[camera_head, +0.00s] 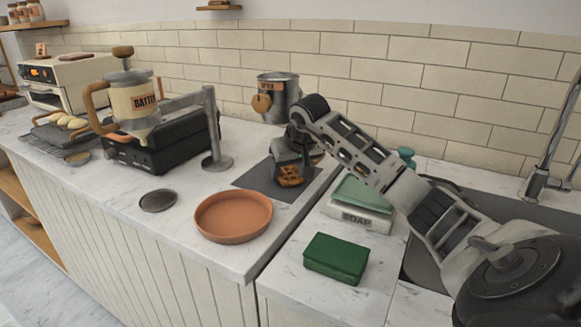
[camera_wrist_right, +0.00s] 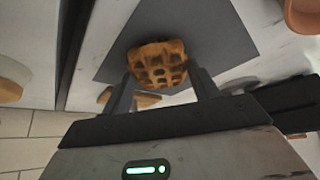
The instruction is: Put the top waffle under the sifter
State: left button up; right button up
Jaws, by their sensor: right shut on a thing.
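A brown waffle (camera_head: 290,178) is between the fingers of my right gripper (camera_head: 289,172), low over a dark grey mat (camera_head: 250,180). The right wrist view shows the waffle (camera_wrist_right: 158,64) at the fingertips of the right gripper (camera_wrist_right: 162,82), with the mat (camera_wrist_right: 215,40) behind it. I cannot tell whether the waffle touches the mat. The sifter (camera_head: 284,100), a metal can with a round wooden knob, is behind the gripper near the tiled wall. My left gripper is not in view.
A terracotta plate (camera_head: 233,236) sits on the counter left of the mat, with a small dark disc (camera_head: 158,201) beyond it. A batter dispenser (camera_head: 136,105) stands at the left. A soap box (camera_head: 352,214) and green sponge (camera_head: 336,258) are at the right.

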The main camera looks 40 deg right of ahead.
jog(key=shift+f, duration=0.1)
jog(key=o, duration=1.1)
jog(key=shift+s+r, duration=0.15)
jog(key=shift+r, duration=0.35)
jog(key=v, duration=1.1)
jog(key=shift+r, duration=0.15)
